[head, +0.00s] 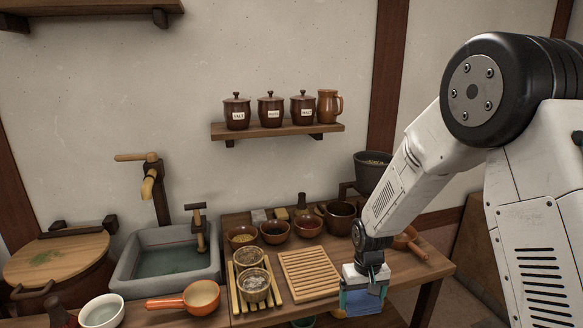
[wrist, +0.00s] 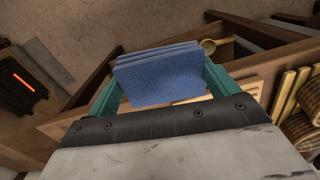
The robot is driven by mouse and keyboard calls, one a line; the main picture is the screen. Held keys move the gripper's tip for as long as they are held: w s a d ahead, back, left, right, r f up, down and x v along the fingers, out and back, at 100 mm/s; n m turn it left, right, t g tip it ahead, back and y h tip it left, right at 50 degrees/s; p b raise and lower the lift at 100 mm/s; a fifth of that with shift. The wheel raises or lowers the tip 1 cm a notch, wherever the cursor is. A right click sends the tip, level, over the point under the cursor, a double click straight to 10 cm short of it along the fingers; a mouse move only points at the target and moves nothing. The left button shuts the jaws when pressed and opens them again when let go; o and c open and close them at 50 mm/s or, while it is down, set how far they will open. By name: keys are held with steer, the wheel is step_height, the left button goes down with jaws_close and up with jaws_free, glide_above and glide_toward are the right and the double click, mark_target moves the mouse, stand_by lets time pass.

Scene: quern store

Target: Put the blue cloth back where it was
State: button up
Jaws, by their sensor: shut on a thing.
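The blue cloth (wrist: 160,78) is folded in layers and held between the green fingers of my gripper (wrist: 162,80) in the wrist view. In the head view the blue cloth (head: 362,302) hangs below my gripper (head: 364,288), at the front right of the wooden table (head: 434,266). My gripper is shut on the cloth. I cannot tell from these frames whether the cloth touches the table.
A slatted wooden board (head: 308,275) lies left of my gripper. A rack with two bowls (head: 256,283), an orange pan (head: 200,297) and a stone sink (head: 168,262) stand further left. Several small bowls (head: 275,232) line the back. A pan handle (head: 416,248) shows at the right.

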steer(key=d+f+m, duration=0.1)
steer(key=d+f, duration=0.2)
steer(key=d, duration=0.5)
steer(key=shift+w+m, duration=0.35)
steer(key=shift+m, duration=0.05)
steer(key=shift+a, duration=0.15)
